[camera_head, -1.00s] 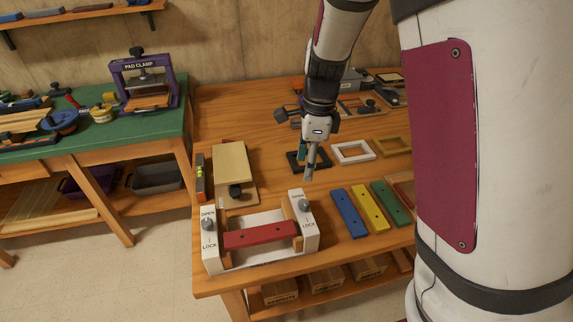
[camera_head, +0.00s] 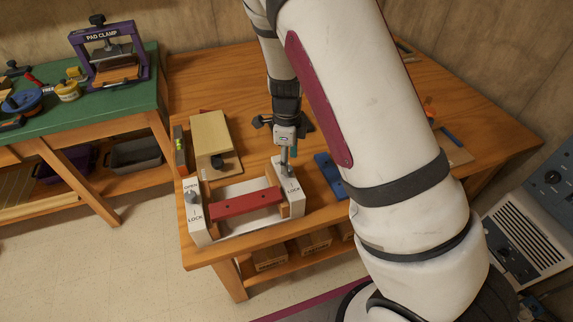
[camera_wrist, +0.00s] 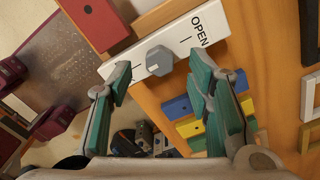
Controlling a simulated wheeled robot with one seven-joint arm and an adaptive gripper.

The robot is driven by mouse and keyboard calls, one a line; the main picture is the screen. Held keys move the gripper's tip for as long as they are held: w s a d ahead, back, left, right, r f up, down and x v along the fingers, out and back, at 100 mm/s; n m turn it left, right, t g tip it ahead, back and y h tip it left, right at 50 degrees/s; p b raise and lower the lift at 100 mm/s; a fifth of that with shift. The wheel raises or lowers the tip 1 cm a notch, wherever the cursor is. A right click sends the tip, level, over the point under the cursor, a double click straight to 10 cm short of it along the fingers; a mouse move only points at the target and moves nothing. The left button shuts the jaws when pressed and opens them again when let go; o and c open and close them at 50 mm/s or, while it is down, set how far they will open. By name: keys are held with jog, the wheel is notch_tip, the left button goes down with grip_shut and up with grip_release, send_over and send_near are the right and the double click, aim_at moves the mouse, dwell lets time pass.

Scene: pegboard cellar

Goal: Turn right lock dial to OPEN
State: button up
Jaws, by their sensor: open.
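The white lock fixture holds a red bar (camera_head: 245,205) between two end plates, each with a grey dial. The right end plate (camera_head: 291,187) shows LOCK at its near end; my gripper covers its OPEN label in the head view. In the wrist view, the right dial (camera_wrist: 159,60) is a grey faceted knob, with OPEN printed on the white plate to its upper right. My gripper (camera_head: 287,160) is at this dial, pointing down. In the wrist view its teal-padded fingers (camera_wrist: 162,73) are apart, on either side of the dial. I cannot tell finger contact or the dial's exact setting.
The left dial (camera_head: 192,197) sits on the other end plate. A blue bar (camera_head: 328,174) lies just right of the fixture. A wooden block (camera_head: 211,137) is behind it. My arm hides much of the table's right side.

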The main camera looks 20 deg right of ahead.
jog(key=shift+f, duration=1.5)
grip_shut()
